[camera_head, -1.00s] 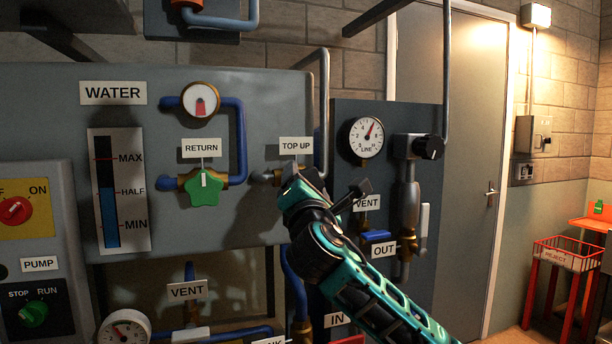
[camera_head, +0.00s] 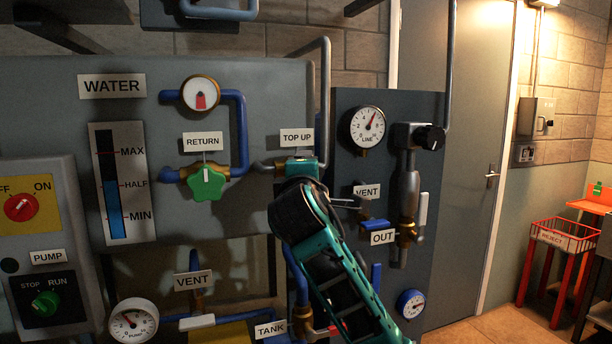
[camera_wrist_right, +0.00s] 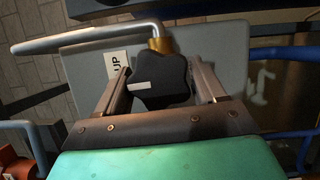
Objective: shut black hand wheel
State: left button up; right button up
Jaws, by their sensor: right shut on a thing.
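The black hand wheel (camera_wrist_right: 158,82) shows in the right wrist view as a dark lobed knob with a pale mark, under a brass fitting and a bent grey pipe. My right gripper (camera_wrist_right: 161,74) has one finger on each side of it and is shut on it. In the head view my right gripper (camera_head: 300,170) is in front of the valve below the TOP UP label (camera_head: 296,138), and it hides the wheel there. The wheel's exact turn is hard to judge. My left gripper is not in view.
Left of my right gripper is the green RETURN wheel (camera_head: 206,183). To the right stand the LINE gauge (camera_head: 367,127), a black knob (camera_head: 430,138) and the blue VENT handle (camera_head: 374,225). Blue pipes run below. A red REJECT basket (camera_head: 565,236) stands far right.

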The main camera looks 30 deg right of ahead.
jog(key=shift+m, duration=0.4)
jog(key=o, duration=1)
jog(key=shift+c, duration=0.2)
jog(key=shift+s, duration=0.1)
jog(key=v, duration=1.2)
jog(key=shift+s+a+b, duration=0.25)
jog(key=shift+a+b, duration=0.05)
jog(key=shift+b, duration=0.05)
jog(key=shift+r, duration=0.1)
